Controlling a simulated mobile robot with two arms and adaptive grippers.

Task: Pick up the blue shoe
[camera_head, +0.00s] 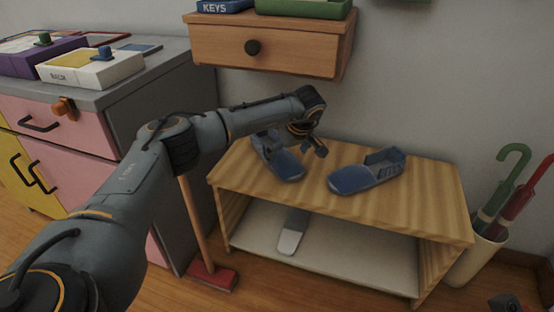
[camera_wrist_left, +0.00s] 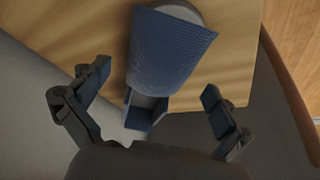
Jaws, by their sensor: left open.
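Two blue shoes rest on top of a wooden shoe bench (camera_head: 320,199). In the left wrist view, my left gripper (camera_wrist_left: 157,105) is open, with one finger on each side of a blue shoe (camera_wrist_left: 165,58). The fingers do not appear to touch it. My right gripper cannot be made out with certainty; a dark piece shows at the bottom right corner of the head view.
A drawer unit (camera_head: 267,50) hangs on the wall above the bench. A grey-topped cabinet (camera_head: 160,60) stands left, with a broom (camera_head: 209,275) before it. An umbrella stand (camera_head: 474,258) is right of the bench. A grey item (camera_head: 292,236) lies on the lower shelf.

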